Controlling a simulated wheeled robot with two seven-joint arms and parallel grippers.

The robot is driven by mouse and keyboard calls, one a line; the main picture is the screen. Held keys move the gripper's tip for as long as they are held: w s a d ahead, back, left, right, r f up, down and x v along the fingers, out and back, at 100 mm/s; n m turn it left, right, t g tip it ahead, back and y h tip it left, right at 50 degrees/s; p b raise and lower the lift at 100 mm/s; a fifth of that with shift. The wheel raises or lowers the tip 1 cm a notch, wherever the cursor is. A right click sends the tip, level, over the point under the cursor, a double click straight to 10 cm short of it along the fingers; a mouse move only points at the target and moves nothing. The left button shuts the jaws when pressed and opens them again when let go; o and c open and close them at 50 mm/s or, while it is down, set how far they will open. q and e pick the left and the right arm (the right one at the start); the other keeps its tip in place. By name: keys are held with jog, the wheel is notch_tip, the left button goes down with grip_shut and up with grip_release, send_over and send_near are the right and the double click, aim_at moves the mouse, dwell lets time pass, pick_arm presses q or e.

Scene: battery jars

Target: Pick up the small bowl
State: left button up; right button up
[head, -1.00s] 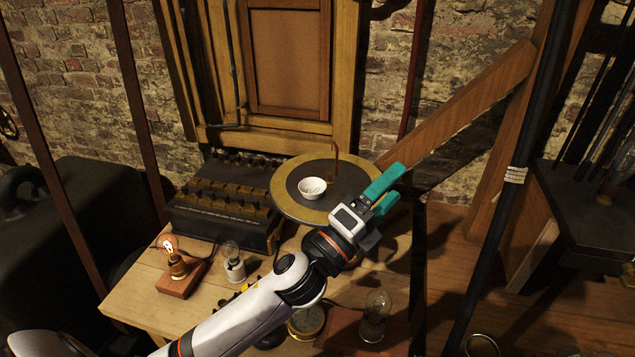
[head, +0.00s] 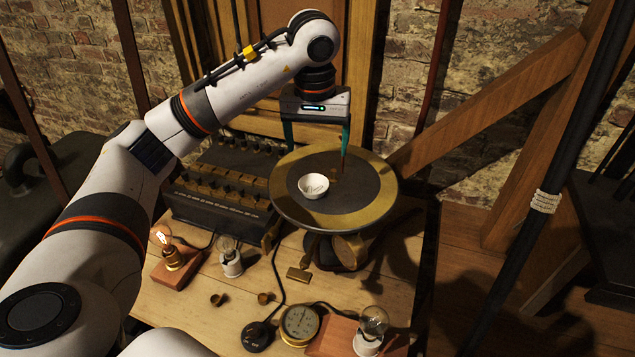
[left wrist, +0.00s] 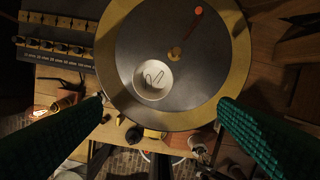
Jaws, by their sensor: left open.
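The small white bowl (head: 313,186) sits on the round dark plate with a brass rim (head: 380,196), left of its centre. In the left wrist view the bowl (left wrist: 153,80) holds a few thin wire-like pieces, and the plate's rim (left wrist: 112,75) curves around it. My left gripper (head: 317,148) points down above the back part of the plate, with its two green fingers wide apart. It is empty and clear of the bowl. In the left wrist view the bowl lies between the spread fingers, a little left of the middle. My right gripper is not in view.
A dark resistor box (head: 222,195) stands left of the plate. Bulbs (head: 230,256), (head: 373,322) and a round gauge (head: 300,322) stand on the wooden table (head: 205,315).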

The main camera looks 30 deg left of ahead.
pick_arm(q)
jog(key=p, duration=0.2)
send_over(314, 184)
jog(key=d, duration=0.1)
jog(key=f, duration=0.4)
jog(key=s+f, duration=0.1)
jog(key=f, duration=0.1)
jog(key=shift+f, duration=0.15)
jog(key=f, duration=0.1)
jog(key=f+p, duration=0.1)
jog(key=a+f+p, duration=0.1)
jog(key=f, duration=0.1)
jog(key=shift+w, duration=0.35)
jog(key=shift+w+f, duration=0.1)
jog(key=shift+f, duration=0.5)
jog(key=c, duration=1)
